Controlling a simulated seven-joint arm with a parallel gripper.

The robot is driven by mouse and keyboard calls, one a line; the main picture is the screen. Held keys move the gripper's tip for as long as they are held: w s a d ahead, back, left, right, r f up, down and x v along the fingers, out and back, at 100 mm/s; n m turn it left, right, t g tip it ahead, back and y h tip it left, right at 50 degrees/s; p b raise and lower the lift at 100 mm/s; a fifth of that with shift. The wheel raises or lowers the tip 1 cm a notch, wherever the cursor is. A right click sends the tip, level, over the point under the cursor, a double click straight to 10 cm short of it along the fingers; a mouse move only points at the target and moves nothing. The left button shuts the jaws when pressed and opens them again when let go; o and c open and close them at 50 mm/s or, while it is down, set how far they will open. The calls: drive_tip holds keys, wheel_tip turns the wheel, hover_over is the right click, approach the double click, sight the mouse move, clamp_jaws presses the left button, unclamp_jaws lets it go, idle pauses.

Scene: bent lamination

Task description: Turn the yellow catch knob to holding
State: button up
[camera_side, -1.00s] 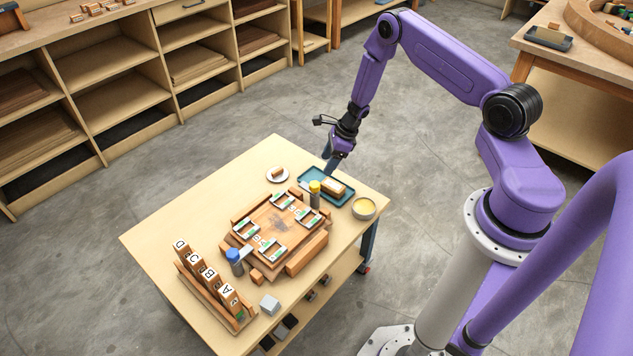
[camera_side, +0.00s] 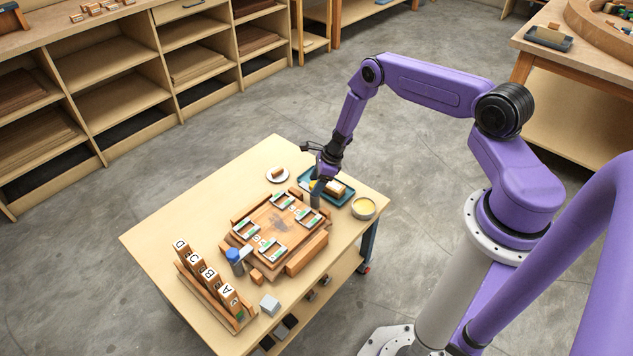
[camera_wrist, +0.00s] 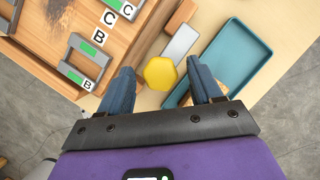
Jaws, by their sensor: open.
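The yellow catch knob (camera_wrist: 160,73) shows in the wrist view as a faceted yellow top. A grey bar (camera_wrist: 180,43) runs from beside it toward the upper right. My gripper (camera_wrist: 163,82) is open, with one blue-grey finger on each side of the knob; I cannot tell whether either finger touches it. In the side view my gripper (camera_side: 317,195) is low over the far right corner of the wooden fixture (camera_side: 262,215), and its fingers mostly hide the knob. A blue knob (camera_side: 233,255) stands at the fixture's near left side.
A teal tray (camera_wrist: 239,52) lies close beside my right finger. A yellow-filled bowl (camera_side: 363,208) stands at the table's right.

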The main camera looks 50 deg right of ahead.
drive_tip(key=c, duration=1.1)
drive_tip(key=shift+o, duration=0.2)
drive_tip(key=shift+n, duration=0.3)
drive_tip(key=n+g+y, duration=0.1)
drive_tip(key=n, duration=0.2)
drive_tip(key=shift+w+d+n, duration=0.1)
drive_tip(key=shift+n, duration=0.2)
drive_tip(key=n+g, duration=0.1)
drive_tip(key=n, duration=0.2)
drive_tip(key=shift+w+n+g, duration=0.1)
drive_tip(key=shift+n+g, duration=0.2)
drive_tip(key=shift+g, duration=0.1)
drive_tip(key=n+g, duration=0.1)
drive_tip(key=n, duration=0.3)
drive_tip(key=shift+w+n+g, duration=0.1)
drive_tip(key=shift+n+g, duration=0.2)
drive_tip(key=shift+g, duration=0.1)
drive_tip(key=shift+n+g, duration=0.6)
drive_tip(key=shift+n, duration=1)
drive_tip(key=shift+n+h, duration=0.3)
drive_tip(key=shift+n, duration=0.2)
